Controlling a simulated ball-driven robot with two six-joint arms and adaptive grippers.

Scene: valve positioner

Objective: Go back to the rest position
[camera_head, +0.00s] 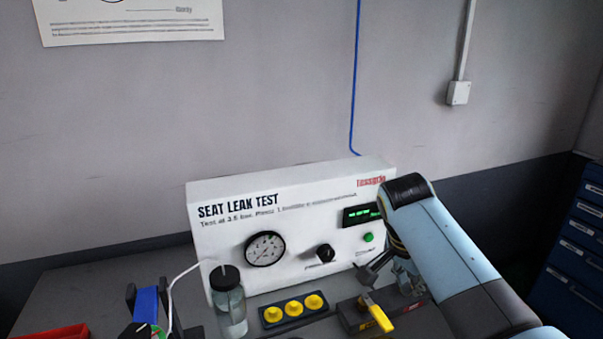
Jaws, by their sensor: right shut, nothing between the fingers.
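My right arm comes in from the lower right, and its gripper (372,273) is in front of the right part of the white seat leak test panel (300,210). The gripper is shut and empty, close to the panel face. It is just above a yellow-handled part (376,313) on a dark block. Whether it touches the panel or that part I cannot tell. My left gripper does not show.
The panel has a round gauge (265,248), a black knob (326,253) and a green button (368,237). A clear bottle (228,300) with a tube and a tray of yellow caps (293,309) stand before it. A blue part (146,305) is at left, blue drawers (580,245) at right.

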